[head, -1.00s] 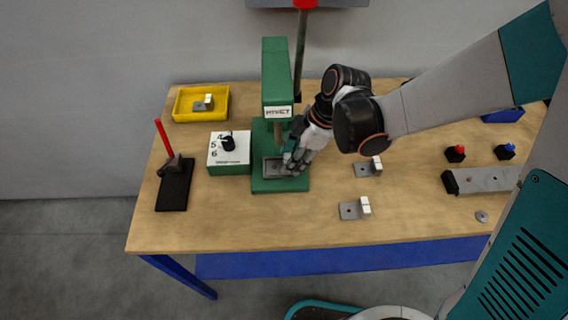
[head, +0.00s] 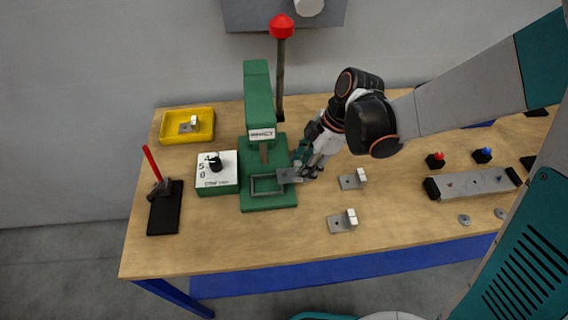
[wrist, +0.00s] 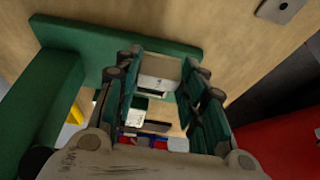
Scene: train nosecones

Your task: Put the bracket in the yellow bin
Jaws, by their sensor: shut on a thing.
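My gripper (head: 301,172) is shut on a grey metal bracket (head: 287,175), held at the right edge of the green press's base, beside its square frame. In the wrist view the bracket (wrist: 158,84) shows as a pale piece between the fingers (wrist: 160,95), partly hidden by them. The yellow bin (head: 190,138) stands at the back left of the table with one bracket (head: 189,126) lying in it. Two more brackets lie on the table to the right of the press, one farther back (head: 350,182) and one nearer the front (head: 340,223).
The green press (head: 259,100) with its red-knobbed lever stands between my gripper and the bin. A numbered white-and-green box (head: 217,180) and a black stand with a red handle (head: 164,210) are at left. A grey bar and red and blue knobs are at right. The front table is clear.

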